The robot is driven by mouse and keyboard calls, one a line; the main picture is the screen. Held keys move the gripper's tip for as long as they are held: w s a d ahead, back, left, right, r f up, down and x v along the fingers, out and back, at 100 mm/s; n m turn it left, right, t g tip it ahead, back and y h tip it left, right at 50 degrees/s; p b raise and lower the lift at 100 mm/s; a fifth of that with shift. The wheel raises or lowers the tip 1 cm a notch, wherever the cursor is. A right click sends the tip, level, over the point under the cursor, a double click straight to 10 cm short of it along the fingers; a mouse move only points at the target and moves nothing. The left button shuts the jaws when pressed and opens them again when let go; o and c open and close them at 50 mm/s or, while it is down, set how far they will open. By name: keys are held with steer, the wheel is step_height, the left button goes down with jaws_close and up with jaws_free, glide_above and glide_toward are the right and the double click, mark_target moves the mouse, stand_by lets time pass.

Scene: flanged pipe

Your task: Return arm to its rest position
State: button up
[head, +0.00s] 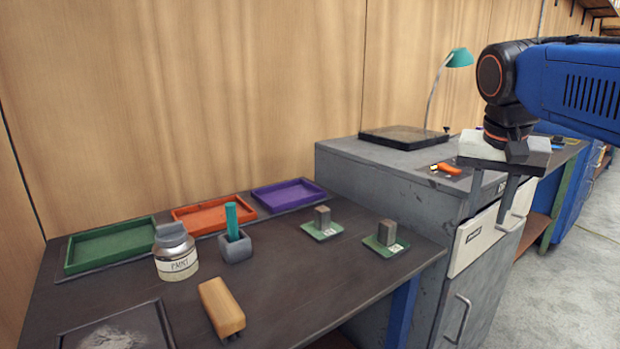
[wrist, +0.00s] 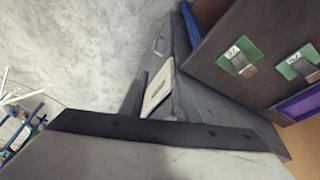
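My arm, blue with a black wrist, reaches in from the right of the head view. My gripper (head: 487,214) points down in front of the grey cabinet at the right. Its two fingers are apart with nothing between them, so it is open and empty. It appears clear of the workbench and its objects.
The dark workbench (head: 290,300) holds green (head: 110,247), orange (head: 213,217) and purple (head: 289,196) trays, a paint jar (head: 176,254), an orange-tan block (head: 221,308) and two metal blocks on green plates. The grey cabinet (head: 400,180) stands close by. Floor (head: 580,255) is open at right.

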steer(key=s+a+f+n, duration=0.1)
steer(key=s+f+n, duration=0.1)
steer(key=s+f, duration=0.2)
steer(key=s+a+f+n+t+y, duration=0.1)
steer(key=s+f, duration=0.4)
steer(key=f, duration=0.6)
steer(key=s+a+f+n+y, duration=0.1)
steer(key=s+a+f+n, duration=0.1)
steer(key=s+f, duration=0.3)
step_height(320, 180, down, 3)
steer(key=shift+f+n+t, duration=0.1)
steer(key=shift+n+t, duration=0.3)
steer(key=shift+n, duration=0.3)
steer(key=shift+a, duration=0.1)
steer(key=shift+c, duration=0.6)
